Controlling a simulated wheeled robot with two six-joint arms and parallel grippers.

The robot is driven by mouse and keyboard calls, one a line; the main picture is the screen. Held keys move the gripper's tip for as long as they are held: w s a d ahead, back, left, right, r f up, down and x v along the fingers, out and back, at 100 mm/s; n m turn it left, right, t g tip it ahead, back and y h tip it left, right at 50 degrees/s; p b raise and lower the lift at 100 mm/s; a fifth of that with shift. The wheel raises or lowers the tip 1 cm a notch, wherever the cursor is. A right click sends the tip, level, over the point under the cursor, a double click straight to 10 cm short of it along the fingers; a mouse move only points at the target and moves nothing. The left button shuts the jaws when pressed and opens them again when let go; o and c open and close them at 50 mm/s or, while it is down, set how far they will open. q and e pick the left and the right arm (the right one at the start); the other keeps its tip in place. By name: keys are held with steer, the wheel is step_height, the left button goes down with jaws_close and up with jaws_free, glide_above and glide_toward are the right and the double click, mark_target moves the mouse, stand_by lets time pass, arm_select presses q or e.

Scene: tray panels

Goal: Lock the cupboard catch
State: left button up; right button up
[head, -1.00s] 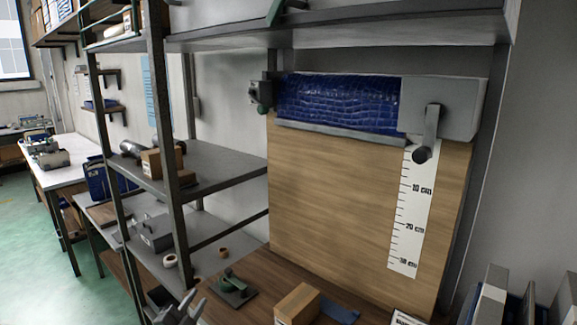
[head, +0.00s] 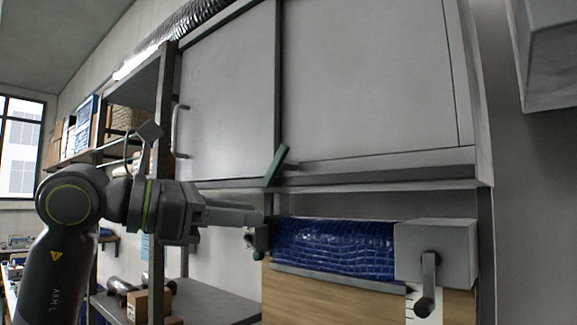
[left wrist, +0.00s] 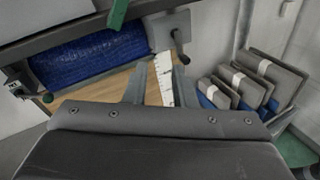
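The grey cupboard (head: 365,80) fills the upper part of the head view, and its doors look shut. A green lever (head: 276,166), which appears to be the catch, sits at the cupboard's bottom edge near the line between the doors. It is tilted, with its upper end to the right. It also shows at the top of the left wrist view (left wrist: 118,14). My left gripper (head: 258,217) is below and left of the lever, apart from it. In the left wrist view its two fingers (left wrist: 161,70) are spread with nothing between them. My right gripper is in neither view.
Under the cupboard hang a blue roll (head: 335,248) and a grey box with a crank (head: 436,250), above a wooden board (head: 330,295). A shelf post stands behind my left arm. Grey folders (left wrist: 245,80) stand at right in the left wrist view.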

mark_target(280, 153)
arm_select(q)
steer(key=s+a+r+t+y, duration=0.4)
steer(key=s+r+t, duration=0.2)
steer(key=s+r, duration=0.25)
steer(key=p+x, duration=0.2)
steer(key=x, duration=0.3)
steer(key=p+x, duration=0.3)
steer(key=x, duration=0.3)
steer(key=p+x, duration=0.2)
steer(key=x, duration=0.4)
steer(key=shift+a+r+p, duration=0.1)
steer(key=shift+r+p, duration=0.15)
steer(key=shift+p, duration=0.05)
steer(key=shift+w+d+f, duration=0.15)
steer(key=shift+w+d, duration=0.2)
steer(key=shift+w, duration=0.25)
steer(key=shift+c, duration=0.4)
